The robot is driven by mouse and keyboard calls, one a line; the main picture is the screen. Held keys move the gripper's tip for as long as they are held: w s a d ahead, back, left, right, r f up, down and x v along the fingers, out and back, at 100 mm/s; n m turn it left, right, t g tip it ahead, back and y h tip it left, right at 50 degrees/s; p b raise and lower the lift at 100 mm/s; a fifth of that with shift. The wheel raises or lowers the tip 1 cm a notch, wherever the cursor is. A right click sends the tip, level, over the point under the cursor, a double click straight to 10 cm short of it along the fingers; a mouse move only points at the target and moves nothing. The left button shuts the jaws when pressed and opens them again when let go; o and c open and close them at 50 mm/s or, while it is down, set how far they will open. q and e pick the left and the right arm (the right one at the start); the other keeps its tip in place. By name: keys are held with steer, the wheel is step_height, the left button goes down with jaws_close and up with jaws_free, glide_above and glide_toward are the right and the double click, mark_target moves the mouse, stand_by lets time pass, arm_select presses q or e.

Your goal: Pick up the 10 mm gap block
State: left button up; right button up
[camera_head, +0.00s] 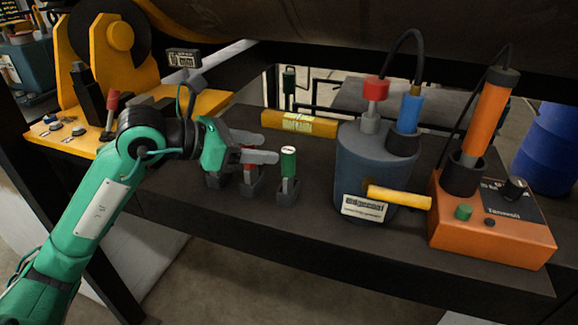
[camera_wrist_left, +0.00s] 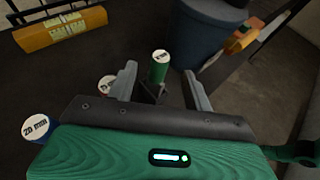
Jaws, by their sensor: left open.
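Three gap blocks with round coloured handles stand in a row on the dark bench. The green-handled block (camera_head: 288,163) is upright at the right end; it also shows in the left wrist view (camera_wrist_left: 160,66). The red-handled block (camera_wrist_left: 107,84) is partly hidden by my left gripper. The blue-handled block (camera_wrist_left: 36,127) reads 20 mm. The red and green labels are too small to read surely, so I cannot tell which is 10 mm. My left gripper (camera_head: 272,148) is open and empty. Its fingers point at the green handle, which shows between the fingertips in the wrist view.
A grey-blue pot (camera_head: 368,165) with a yellow handle stands right of the blocks. An orange instrument box (camera_head: 490,225) is further right. A yellow bar (camera_head: 300,123) lies behind the blocks. A yellow machine (camera_head: 90,140) stands at the left. The bench front edge is close to the blocks.

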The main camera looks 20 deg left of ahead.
mark_target(285, 151)
arm_select(q)
steer(key=p+x, duration=0.3)
steer(key=x, duration=0.1)
steer(key=shift+w+d, duration=0.15)
steer(key=shift+d, duration=0.2)
steer(key=shift+w+d+f+p, duration=0.25)
steer(key=shift+f+p, duration=0.05)
steer(key=c, duration=1)
jaws_close()
